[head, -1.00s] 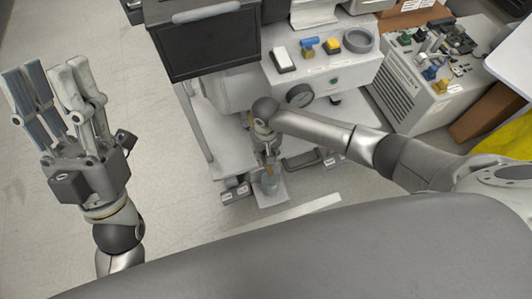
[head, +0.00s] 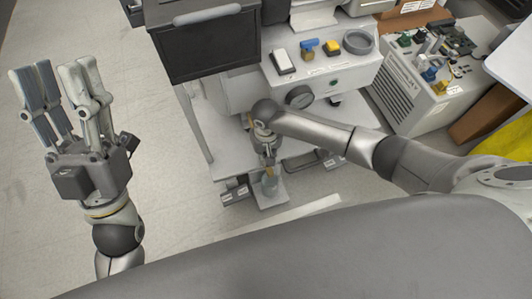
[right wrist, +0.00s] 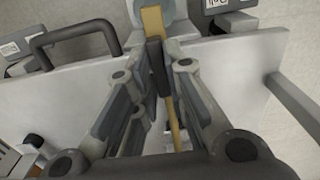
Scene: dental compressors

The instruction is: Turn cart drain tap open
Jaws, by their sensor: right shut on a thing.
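The cart's drain tap shows in the right wrist view as a brass body (right wrist: 152,22) with a dark grey lever (right wrist: 155,55). My right gripper (right wrist: 155,75) is shut on the lever, which sits between its fingers. In the head view my right gripper (head: 267,152) reaches down at the front of the white cart (head: 222,148) and hides most of the tap. A clear jar (head: 270,186) stands below it. My left gripper (head: 58,78) is open and empty over the floor at the left, away from the cart.
A dark screen (head: 207,45) stands above the cart. A pressure gauge (head: 299,97) is close to my right wrist. A black handle (right wrist: 75,40) shows beside the tap in the right wrist view. A second unit (head: 400,95) stands at the right. Floor at the left is free.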

